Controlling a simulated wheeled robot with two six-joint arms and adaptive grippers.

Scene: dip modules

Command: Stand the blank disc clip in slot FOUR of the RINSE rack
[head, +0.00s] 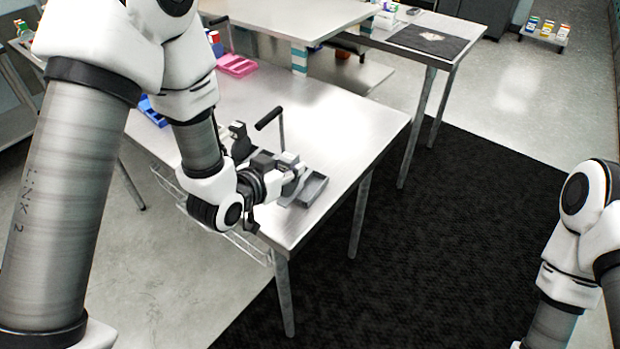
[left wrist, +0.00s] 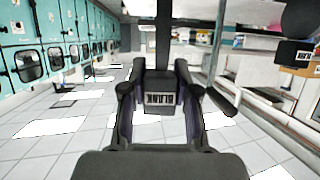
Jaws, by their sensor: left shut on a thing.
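My left gripper (head: 287,172) is above the near right part of the steel table. In the left wrist view its two fingers (left wrist: 160,92) are shut on a dark block with a pale label, which I take for the blank disc clip (left wrist: 159,78). A dark post rises from the block. In the head view a thin stem with a black crossbar handle (head: 268,118) stands up at the gripper. A pink rack (head: 237,65) and a partly hidden blue rack (head: 152,110) are on the table. I cannot read RINSE or any slot mark. My right gripper is out of view.
A grey tray (head: 312,190) lies on the table (head: 345,125) beside the gripper, near the edge. Another dark block with a label (left wrist: 297,53) shows at the right of the left wrist view. The table's right part is clear. A black mat (head: 455,220) covers the floor.

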